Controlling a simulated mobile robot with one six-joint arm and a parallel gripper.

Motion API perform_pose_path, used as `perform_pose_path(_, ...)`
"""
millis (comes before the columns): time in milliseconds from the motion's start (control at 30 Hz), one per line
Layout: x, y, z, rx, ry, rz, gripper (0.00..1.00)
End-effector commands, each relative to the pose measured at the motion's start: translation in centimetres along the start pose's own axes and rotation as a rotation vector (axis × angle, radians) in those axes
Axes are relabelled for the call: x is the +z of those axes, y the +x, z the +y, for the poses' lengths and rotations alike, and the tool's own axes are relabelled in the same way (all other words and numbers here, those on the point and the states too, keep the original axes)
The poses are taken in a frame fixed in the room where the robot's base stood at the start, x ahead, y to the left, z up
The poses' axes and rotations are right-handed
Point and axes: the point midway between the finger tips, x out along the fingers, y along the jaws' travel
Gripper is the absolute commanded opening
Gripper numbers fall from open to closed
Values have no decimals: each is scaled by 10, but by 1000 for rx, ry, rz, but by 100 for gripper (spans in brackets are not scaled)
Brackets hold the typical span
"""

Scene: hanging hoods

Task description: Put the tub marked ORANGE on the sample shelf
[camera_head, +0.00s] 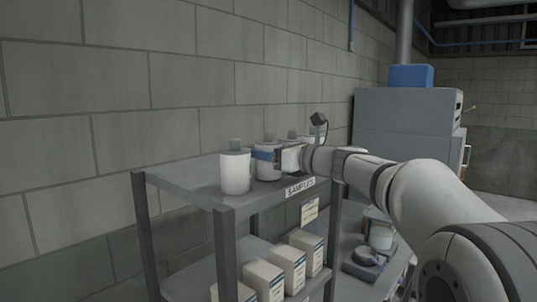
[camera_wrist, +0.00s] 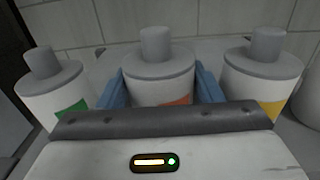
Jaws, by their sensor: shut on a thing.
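The tub with the orange label (camera_wrist: 157,72) is white with a grey lid and knob, upright between my blue fingers in the wrist view. In the head view this tub (camera_head: 268,173) stands on the top board of the shelf marked SAMPLES (camera_head: 195,172), seemingly resting on it. My gripper (camera_head: 265,155) is shut around the tub; its fingers also show in the wrist view (camera_wrist: 160,88). The label is partly hidden by my gripper body and its wording cannot be read. The tub's base is hidden in the wrist view.
A green-label tub (camera_wrist: 55,95) and a yellow-label tub (camera_wrist: 262,80) stand close on either side. Several white cartons (camera_head: 288,262) fill the lower shelf. A concrete block wall (camera_head: 160,90) is behind. A grey cabinet with a blue box (camera_head: 410,76) stands at right.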

Motion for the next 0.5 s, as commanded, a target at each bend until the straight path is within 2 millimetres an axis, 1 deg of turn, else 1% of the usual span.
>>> perform_pose_path(267, -2, 0, 1, 1, -2, -3, 45)
perform_pose_path(400, -7, 0, 1, 1, -2, -2, 45)
perform_pose_path(433, -6, 0, 1, 1, -1, -1, 62)
perform_pose_path(500, -6, 0, 1, 1, -1, -1, 68)
